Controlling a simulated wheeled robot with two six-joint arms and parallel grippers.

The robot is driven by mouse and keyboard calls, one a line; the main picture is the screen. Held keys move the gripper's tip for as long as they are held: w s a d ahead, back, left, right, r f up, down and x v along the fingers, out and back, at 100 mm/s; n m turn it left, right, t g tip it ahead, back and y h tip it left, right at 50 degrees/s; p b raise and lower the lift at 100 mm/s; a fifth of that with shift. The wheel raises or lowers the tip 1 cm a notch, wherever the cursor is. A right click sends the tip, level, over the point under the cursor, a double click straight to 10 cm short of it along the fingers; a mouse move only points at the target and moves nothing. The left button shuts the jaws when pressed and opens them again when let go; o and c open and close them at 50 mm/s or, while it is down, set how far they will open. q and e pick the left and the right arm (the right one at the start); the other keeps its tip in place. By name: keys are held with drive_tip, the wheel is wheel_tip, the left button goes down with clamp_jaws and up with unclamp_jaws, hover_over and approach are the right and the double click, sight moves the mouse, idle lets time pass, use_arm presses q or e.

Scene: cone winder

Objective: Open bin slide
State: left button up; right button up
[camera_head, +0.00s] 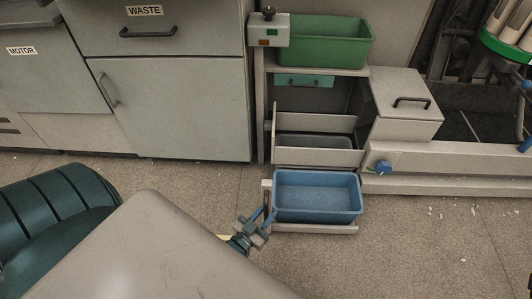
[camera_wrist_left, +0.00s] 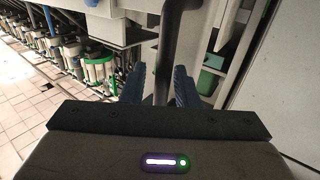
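The blue bin (camera_head: 316,194) sits on the low grey slide (camera_head: 330,229), which stands out in front of the grey rack in the head view. A grey upright (camera_head: 267,192) is at the slide's left end. My left gripper (camera_head: 256,219) is beside the slide's left front corner, its blue fingers apart. In the left wrist view, a dark bar (camera_wrist_left: 172,40) runs between the two fingers (camera_wrist_left: 160,80), with gaps showing on both sides. I cannot tell whether the fingers touch it. My right gripper is not in view.
A second slide (camera_head: 317,157) is above, and a green bin (camera_head: 325,42) stands on the top shelf. The WASTE cabinet (camera_head: 170,110) is to the left. A grey box with a handle (camera_head: 407,116) and a blue knob (camera_head: 383,167) are to the right.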

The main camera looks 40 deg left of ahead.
use_arm(q)
drive_tip(key=shift+r, duration=0.15)
drive_tip(key=shift+w, duration=0.1)
drive_tip(key=s+p, duration=0.1)
drive_tip(key=s, duration=1)
drive_tip(key=shift+a+p, duration=0.15)
drive_tip(key=shift+p, duration=0.25)
drive_tip(key=shift+w, duration=0.1)
